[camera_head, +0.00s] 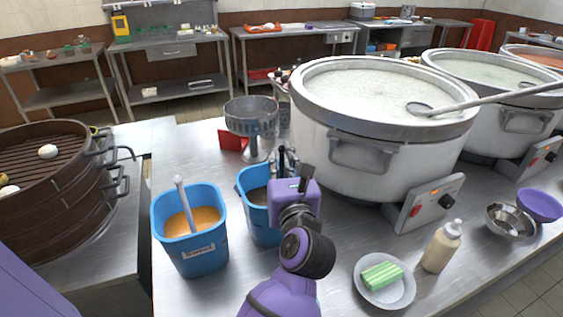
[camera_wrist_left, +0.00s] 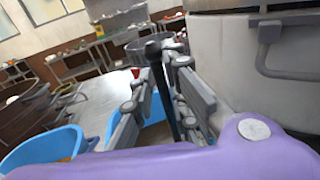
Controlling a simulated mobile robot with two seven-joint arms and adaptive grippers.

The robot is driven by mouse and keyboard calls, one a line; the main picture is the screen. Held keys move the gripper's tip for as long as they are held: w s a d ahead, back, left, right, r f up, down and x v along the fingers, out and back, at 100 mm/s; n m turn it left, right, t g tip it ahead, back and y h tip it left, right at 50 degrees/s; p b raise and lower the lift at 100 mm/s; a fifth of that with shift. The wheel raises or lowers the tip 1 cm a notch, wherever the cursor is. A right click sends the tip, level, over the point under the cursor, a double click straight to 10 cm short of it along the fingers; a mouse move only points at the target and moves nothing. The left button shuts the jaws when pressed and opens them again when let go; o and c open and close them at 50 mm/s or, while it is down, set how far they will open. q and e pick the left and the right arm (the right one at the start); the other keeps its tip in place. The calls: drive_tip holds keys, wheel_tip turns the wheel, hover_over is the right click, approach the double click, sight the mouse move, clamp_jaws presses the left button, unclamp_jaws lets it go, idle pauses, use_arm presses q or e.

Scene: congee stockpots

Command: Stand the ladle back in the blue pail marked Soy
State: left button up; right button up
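My left gripper (camera_head: 284,160) is above the back edge of the middle blue pail (camera_head: 258,222), between it and the big pot. A dark rod-like handle (camera_wrist_left: 164,92), apparently the ladle's, stands between its fingers in the left wrist view (camera_wrist_left: 160,68), and the fingers look closed on it. The handle's top (camera_head: 306,173) shows beside the purple wrist. The ladle's bowl is hidden. This pail holds something dark; its front and any label are hidden by my arm. My right gripper is not in view.
Another blue pail (camera_head: 185,254) with orange contents and a pale handle stands to the left. A metal strainer (camera_head: 252,117) is behind. The big pot (camera_head: 350,155) is close on the right. A bottle (camera_head: 441,250) and plate (camera_head: 384,299) stand in front. The counter's left front is clear.

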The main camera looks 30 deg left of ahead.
use_arm(q)
drive_tip(key=shift+o, duration=1.3)
drive_tip(key=shift+s, duration=0.1)
drive_tip(key=v, duration=0.7)
drive_tip(key=shift+s, duration=0.15)
